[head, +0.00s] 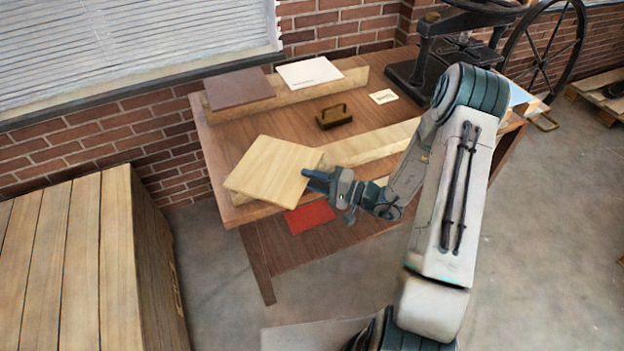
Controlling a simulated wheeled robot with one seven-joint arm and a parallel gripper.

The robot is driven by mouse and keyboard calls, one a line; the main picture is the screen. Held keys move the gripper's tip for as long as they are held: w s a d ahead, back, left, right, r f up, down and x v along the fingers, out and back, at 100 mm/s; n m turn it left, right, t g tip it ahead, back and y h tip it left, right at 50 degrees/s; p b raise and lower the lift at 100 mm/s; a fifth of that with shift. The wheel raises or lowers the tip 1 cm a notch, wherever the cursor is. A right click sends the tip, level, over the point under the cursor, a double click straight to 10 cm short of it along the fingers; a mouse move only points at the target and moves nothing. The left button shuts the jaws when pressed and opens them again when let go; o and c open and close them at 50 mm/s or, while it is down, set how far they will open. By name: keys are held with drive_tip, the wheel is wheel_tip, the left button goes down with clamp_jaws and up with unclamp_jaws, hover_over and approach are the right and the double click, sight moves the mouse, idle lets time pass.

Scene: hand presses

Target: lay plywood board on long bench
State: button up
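The plywood board (272,170) is a pale, square wooden panel at the front left end of the long brown bench (232,134). It lies nearly flat over the left end of a pale wooden strip on the bench; whether it touches the strip is unclear. My gripper (306,181) is at the board's right edge, with its dark fingers over that edge. It appears shut on the board, though the lower finger's contact is hard to see.
A brown panel (238,88) and a white sheet (309,72) lie on a raised strip at the back. A brass-coloured handled block (334,116) stands mid-bench. A black press (440,50) stands at the back right. A red sheet (309,217) lies below the front edge. A wooden crate (75,270) stands left.

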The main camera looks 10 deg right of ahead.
drive_tip(key=shift+r, duration=0.15)
drive_tip(key=b+v, duration=0.2)
drive_tip(key=v, duration=1)
drive_tip(key=s+a+r+n+g+h, duration=0.55)
drive_tip(key=s+a+r+g, duration=0.25)
drive_tip(key=s+g, duration=0.3)
drive_tip(key=s+d+r+t+h, duration=0.4)
drive_tip(key=r+h, duration=0.4)
drive_tip(key=h, duration=0.2)
drive_tip(key=shift+s+d+r+t, duration=0.3)
drive_tip(key=shift+s+t, duration=0.2)
drive_tip(key=shift+s, duration=0.1)
